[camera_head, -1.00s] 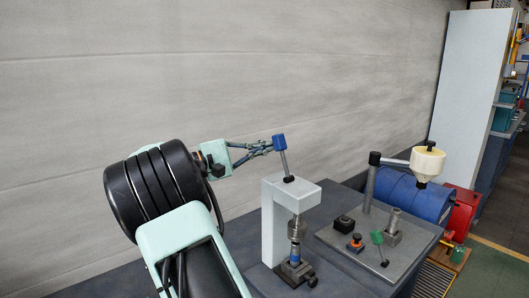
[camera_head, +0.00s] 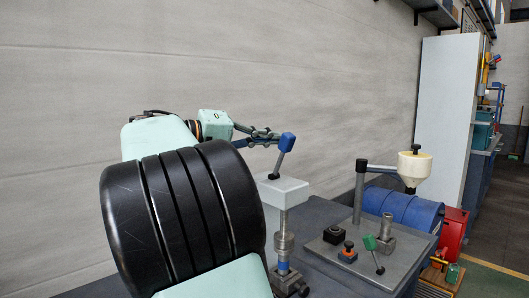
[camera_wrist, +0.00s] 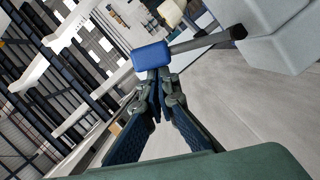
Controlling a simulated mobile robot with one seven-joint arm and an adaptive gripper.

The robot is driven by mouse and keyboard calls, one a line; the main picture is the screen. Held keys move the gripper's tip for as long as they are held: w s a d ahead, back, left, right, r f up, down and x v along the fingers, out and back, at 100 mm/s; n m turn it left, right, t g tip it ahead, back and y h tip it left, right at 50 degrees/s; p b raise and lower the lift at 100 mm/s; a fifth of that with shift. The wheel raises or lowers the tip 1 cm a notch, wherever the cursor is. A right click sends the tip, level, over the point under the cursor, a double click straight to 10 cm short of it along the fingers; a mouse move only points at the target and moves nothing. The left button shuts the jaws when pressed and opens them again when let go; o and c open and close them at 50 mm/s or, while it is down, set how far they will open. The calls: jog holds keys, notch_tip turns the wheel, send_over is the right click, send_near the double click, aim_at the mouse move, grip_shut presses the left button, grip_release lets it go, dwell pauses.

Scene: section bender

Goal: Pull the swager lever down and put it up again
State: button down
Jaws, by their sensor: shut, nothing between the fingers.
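The swager is a white press (camera_head: 284,193) with a metal ram (camera_head: 284,243) below its head. Its lever has a blue knob (camera_head: 287,142) on a grey rod (camera_head: 279,164), standing up from the top and leaning to the right. My gripper (camera_head: 277,136) is shut and empty, its fingertips at the left side of the knob. In the wrist view the closed fingertips (camera_wrist: 158,72) are right by the blue knob (camera_wrist: 150,57), which partly lies beyond them. Whether they touch is hard to tell.
Right of the swager, a grey plate (camera_head: 340,262) carries a green-knobbed lever (camera_head: 370,243), a black block (camera_head: 333,233) and a post with a cream funnel (camera_head: 415,168). A blue drum (camera_head: 405,207) and a red box (camera_head: 453,228) stand beyond. A wall runs close behind.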

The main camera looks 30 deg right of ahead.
jog(key=shift+s+f+m+b, duration=0.15)
jog(key=shift+s+m+b, duration=0.45)
jog(key=shift+b, duration=0.15)
jog(key=shift+d, duration=0.1)
